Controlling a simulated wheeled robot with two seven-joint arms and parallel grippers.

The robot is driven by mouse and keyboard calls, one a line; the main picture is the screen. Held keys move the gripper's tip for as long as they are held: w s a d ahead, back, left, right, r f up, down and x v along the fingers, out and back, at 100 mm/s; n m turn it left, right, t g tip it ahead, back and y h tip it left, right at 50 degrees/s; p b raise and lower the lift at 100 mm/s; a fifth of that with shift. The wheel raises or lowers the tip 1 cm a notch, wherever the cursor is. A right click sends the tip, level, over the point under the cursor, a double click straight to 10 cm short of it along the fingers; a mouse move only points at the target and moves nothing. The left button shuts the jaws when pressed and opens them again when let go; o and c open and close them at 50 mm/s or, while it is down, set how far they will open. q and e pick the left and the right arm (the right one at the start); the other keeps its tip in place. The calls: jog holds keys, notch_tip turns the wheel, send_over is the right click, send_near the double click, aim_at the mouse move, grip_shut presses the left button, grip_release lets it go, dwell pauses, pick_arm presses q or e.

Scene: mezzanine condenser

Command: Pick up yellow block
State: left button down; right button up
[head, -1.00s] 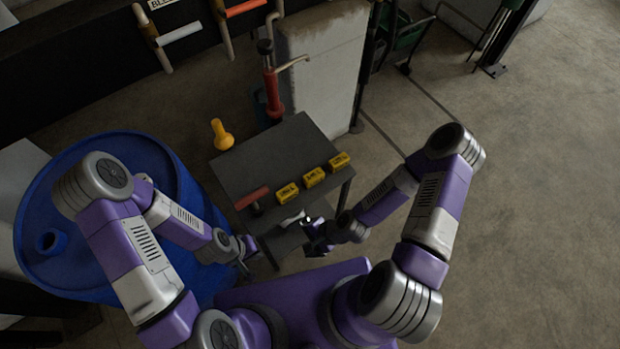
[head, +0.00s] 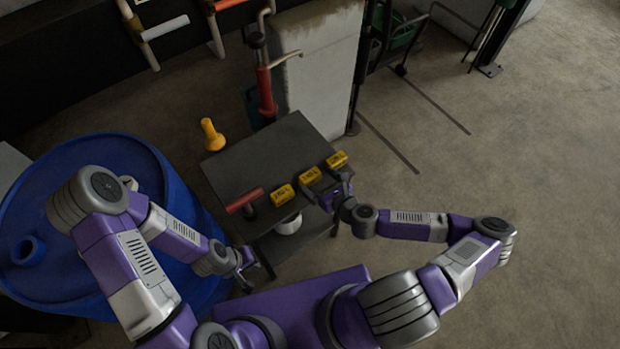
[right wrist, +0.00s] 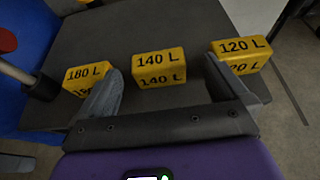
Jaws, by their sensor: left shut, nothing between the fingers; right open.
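Three yellow blocks sit in a row along the near side of a dark table (head: 255,150). In the right wrist view they read 180 L (right wrist: 88,76), 140 L (right wrist: 159,68) and 120 L (right wrist: 240,55). They also show in the head view, left (head: 282,194), middle (head: 310,177) and right (head: 337,160). My right gripper (head: 337,185) is open and empty at the table's near right edge. In the right wrist view its fingers (right wrist: 160,67) point toward the row, with the 140 L block ahead between them. My left gripper (head: 250,264) is shut and empty, below the table's near left corner.
A white round object (head: 288,224) is below the tabletop. A blue drum (head: 150,160) is at left, a yellow object (head: 212,135) behind the table, and a concrete block (head: 320,70) at the back. Floor at right is clear.

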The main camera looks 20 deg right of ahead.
aim_at(312, 177)
jog(key=b+x, duration=0.1)
jog(key=x, duration=0.3)
jog(key=shift+a+f, duration=0.2)
jog(key=shift+c, duration=0.3)
jog(key=c, duration=0.9)
